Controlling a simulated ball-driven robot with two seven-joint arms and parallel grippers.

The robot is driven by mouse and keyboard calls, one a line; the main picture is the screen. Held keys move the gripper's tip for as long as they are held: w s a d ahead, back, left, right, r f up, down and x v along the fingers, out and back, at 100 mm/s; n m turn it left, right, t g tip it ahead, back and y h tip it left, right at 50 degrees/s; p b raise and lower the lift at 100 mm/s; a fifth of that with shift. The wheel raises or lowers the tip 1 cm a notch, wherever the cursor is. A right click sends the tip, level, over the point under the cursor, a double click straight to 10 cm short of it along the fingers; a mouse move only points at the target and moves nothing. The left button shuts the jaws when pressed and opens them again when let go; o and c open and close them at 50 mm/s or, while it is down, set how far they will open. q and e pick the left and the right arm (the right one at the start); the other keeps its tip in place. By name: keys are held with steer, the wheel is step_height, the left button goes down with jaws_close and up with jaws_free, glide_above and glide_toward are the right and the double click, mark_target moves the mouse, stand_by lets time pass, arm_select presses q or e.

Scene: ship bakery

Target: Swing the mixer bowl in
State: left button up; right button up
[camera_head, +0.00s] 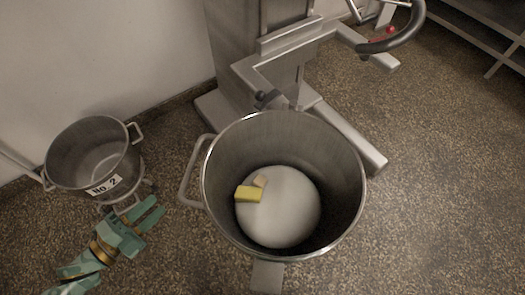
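The large steel mixer bowl (348,150) stands in the centre, in front of the mixer (245,45). A loop handle (190,178) sticks out from its left side. White matter (285,215), a yellow block (248,194) and a small beige piece (260,181) lie in it. The mixer's grey bowl arm (285,42) reaches out behind the bowl; a dark knob or joint (268,98) is by the bowl's back rim. My green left gripper (156,208) is low at the left, apart from the bowl and its handle. Its fingers are spread and empty. My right gripper is not in view.
A smaller steel pot labelled "No 2" (90,178) stands at the left near the wall, close to my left gripper. A curved dark hook-like part (410,25) and red knob (390,30) are at the top right. A shelf (490,25) is beyond. Floor at right is clear.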

mark_target(187, 171)
arm_select(q)
step_height(187, 171, up, 4)
steer(key=a+m+g+h, duration=0.2)
steer(key=a+m+h, duration=0.1)
steer(key=m+h, duration=0.15)
steer(key=shift+n, duration=0.25)
steer(key=x, duration=0.5)
steer(key=p+x, duration=0.1)
steer(key=x, duration=0.4)
steer(key=p+x, duration=0.1)
steer(key=x, duration=0.4)
steer(key=shift+s+d+f, duration=0.2)
steer(key=shift+d+f, duration=0.05)
steer(key=shift+d, duration=0.1)
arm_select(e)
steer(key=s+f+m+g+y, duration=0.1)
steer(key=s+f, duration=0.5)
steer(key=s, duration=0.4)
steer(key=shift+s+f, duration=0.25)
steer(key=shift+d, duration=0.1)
arm_select(q)
jaws_close()
